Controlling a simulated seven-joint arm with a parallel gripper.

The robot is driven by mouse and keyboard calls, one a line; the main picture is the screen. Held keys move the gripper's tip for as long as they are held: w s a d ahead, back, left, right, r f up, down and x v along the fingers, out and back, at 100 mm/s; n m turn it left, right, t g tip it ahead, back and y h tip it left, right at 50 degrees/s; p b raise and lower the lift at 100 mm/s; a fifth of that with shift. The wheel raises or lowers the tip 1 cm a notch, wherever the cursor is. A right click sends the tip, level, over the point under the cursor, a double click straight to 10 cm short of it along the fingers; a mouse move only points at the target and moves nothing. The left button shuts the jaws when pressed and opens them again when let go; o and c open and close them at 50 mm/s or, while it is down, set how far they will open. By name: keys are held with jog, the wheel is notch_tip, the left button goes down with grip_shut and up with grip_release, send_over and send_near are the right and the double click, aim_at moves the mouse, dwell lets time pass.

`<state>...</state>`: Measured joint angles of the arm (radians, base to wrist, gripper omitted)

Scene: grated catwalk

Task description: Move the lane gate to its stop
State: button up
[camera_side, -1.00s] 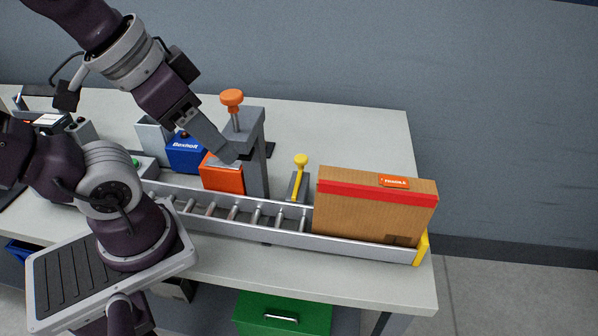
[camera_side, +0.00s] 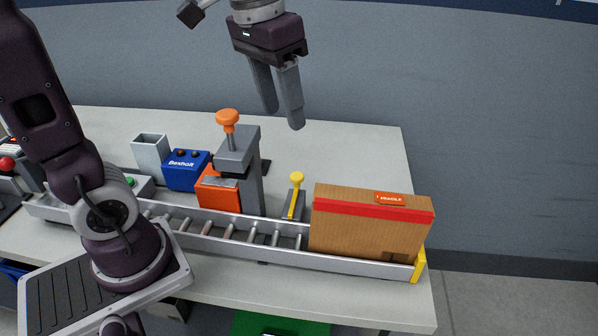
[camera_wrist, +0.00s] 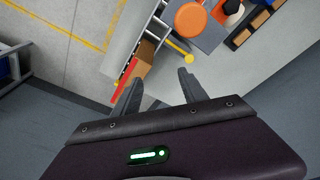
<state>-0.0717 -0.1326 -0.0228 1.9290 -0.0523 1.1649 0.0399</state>
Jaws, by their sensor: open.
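The lane gate appears to be the yellow lever with a round knob (camera_side: 296,190) on a small grey mount behind the roller lane (camera_side: 190,239). It stands just left of the cardboard box, and its knob also shows in the wrist view (camera_wrist: 188,59). My gripper (camera_side: 283,115) is open and empty, pointing down, well above the table and apart from the lever. In the wrist view the lever's knob lies just beyond my fingertips (camera_wrist: 160,88). The gate's stop cannot be made out.
A cardboard box (camera_side: 365,230) with red tape fills the lane's right end, against a yellow end piece (camera_side: 419,265). Left of the lever stand a grey clamp with an orange knob (camera_side: 228,117), an orange block (camera_side: 218,193) and a blue box (camera_side: 186,171). The table's back right is clear.

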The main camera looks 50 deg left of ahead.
jog(key=w+a+f+g, duration=0.2)
jog(key=w+f, duration=0.1)
jog(key=w, duration=0.2)
jog(key=g, duration=0.5)
send_near(298, 175)
jog(key=f, duration=0.1)
jog(key=x, duration=0.6)
jog(key=shift+s, duration=0.3)
jog(key=shift+s+f, duration=0.2)
jog(key=shift+f, duration=0.35)
grip_shut()
jog(key=s+d, duration=0.5)
jog(key=shift+s+d, duration=0.15)
jog(key=shift+d, duration=0.1)
